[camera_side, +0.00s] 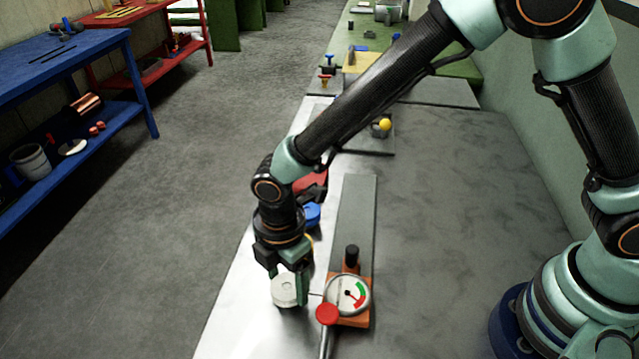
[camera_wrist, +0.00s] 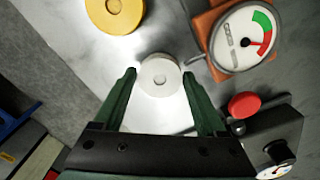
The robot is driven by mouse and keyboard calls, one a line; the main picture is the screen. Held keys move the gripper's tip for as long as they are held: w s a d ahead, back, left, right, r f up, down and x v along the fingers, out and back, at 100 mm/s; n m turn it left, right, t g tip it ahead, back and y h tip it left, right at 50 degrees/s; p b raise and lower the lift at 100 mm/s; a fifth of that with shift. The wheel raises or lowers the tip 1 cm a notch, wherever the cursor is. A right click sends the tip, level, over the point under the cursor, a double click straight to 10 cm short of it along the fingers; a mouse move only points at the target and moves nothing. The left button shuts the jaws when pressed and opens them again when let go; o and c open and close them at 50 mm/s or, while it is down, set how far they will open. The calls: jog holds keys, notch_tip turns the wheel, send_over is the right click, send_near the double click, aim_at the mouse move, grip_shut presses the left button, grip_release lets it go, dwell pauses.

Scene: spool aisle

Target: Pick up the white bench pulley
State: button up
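The white bench pulley (camera_wrist: 158,78) is a pale round disc with a small hub on the bright metal bench. It also shows in the side view (camera_side: 287,291), low under my wrist. My gripper (camera_wrist: 159,75) points down at it, with its two green fingers on either side of the disc. The fingers are open, with a thin gap to the rim on each side. In the side view my gripper (camera_side: 290,280) partly covers the pulley, and I cannot tell how far the fingertips reach down beside it.
A yellow pulley (camera_wrist: 115,12) lies close to the white one. A dial gauge (camera_wrist: 243,40) on an orange block and a red knob (camera_wrist: 243,105) stand to the right. A blue piece (camera_side: 312,213) lies farther along the bench. The bench edge is close on the left.

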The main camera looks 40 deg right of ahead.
aim_at(288, 286)
jog(key=c, duration=0.8)
notch_tip(288, 286, up, 20)
